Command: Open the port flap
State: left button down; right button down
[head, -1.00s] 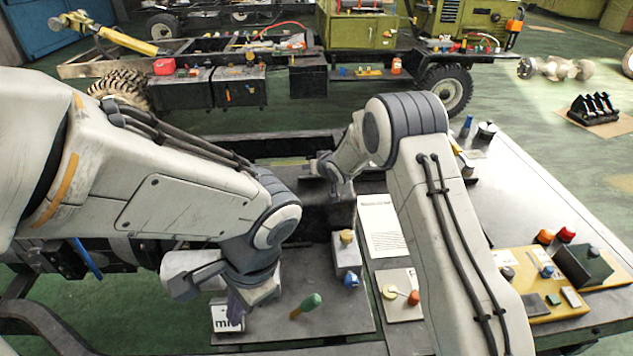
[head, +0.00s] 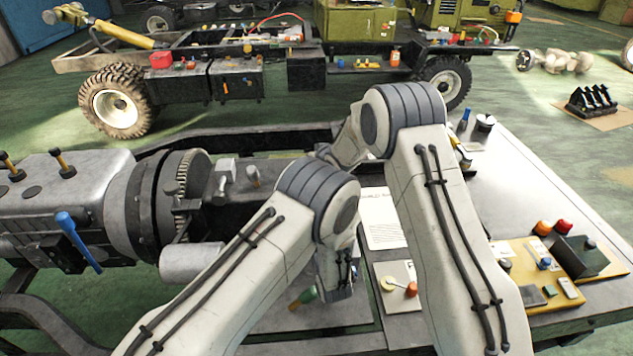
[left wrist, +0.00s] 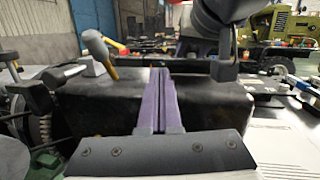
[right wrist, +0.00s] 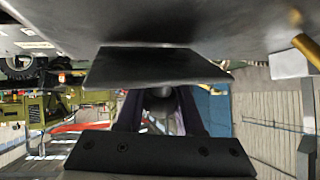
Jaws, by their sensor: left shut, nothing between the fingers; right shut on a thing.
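In the right wrist view a dark flat plate, apparently the port flap (right wrist: 150,68), stands out just beyond my right gripper (right wrist: 160,108). The purple fingers close around a small rounded grey part under the plate; the exact contact is partly hidden. My right gripper is hidden behind my arms in the head view. In the left wrist view my left gripper (left wrist: 161,90) is shut and empty, its purple fingers together in front of a long black box (left wrist: 215,105). My right wrist shows above that box. The flap cannot be made out in the head view.
A grey motor housing with a toothed ring (head: 185,195) stands at the left. A white sheet (head: 382,222), a small panel with knobs (head: 398,285) and a yellow board (head: 550,290) lie on the bench.

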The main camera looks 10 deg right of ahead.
pick_arm(q)
jog(key=d+f+m+h, duration=0.3)
jog(key=d+h, duration=0.1)
jog(key=shift+t, duration=0.3)
jog(key=w, duration=0.6)
jog(key=w+r, duration=0.1)
jog(key=w, duration=0.2)
jog(key=shift+w+a+r, duration=0.1)
jog(key=shift+w, duration=0.1)
